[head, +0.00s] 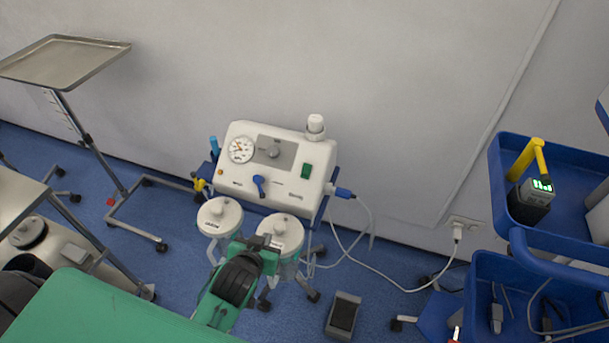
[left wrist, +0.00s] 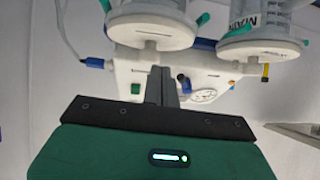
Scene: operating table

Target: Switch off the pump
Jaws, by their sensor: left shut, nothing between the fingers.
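The pump (head: 275,165) is a white box on a wheeled stand by the wall. Its front has a round gauge (head: 241,149), a grey panel with a knob (head: 273,151), a blue lever (head: 259,186) and a green rocker switch (head: 306,171). The switch's on or off position is too small to tell. My left gripper (head: 265,242) is shut and empty, in front of the pump and over its jars in the head view. In the left wrist view the pump (left wrist: 128,72) appears upside down, with the green switch (left wrist: 135,88) left of the shut fingers (left wrist: 161,86). My right gripper is out of view.
Two lidded jars (head: 220,214) hang below the pump. A white cable runs to a wall socket (head: 466,222). A foot pedal (head: 343,314) lies on the floor. A blue cart (head: 505,148) stands right, a metal tray stand (head: 65,60) left. A green surface (head: 100,310) fills the lower left.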

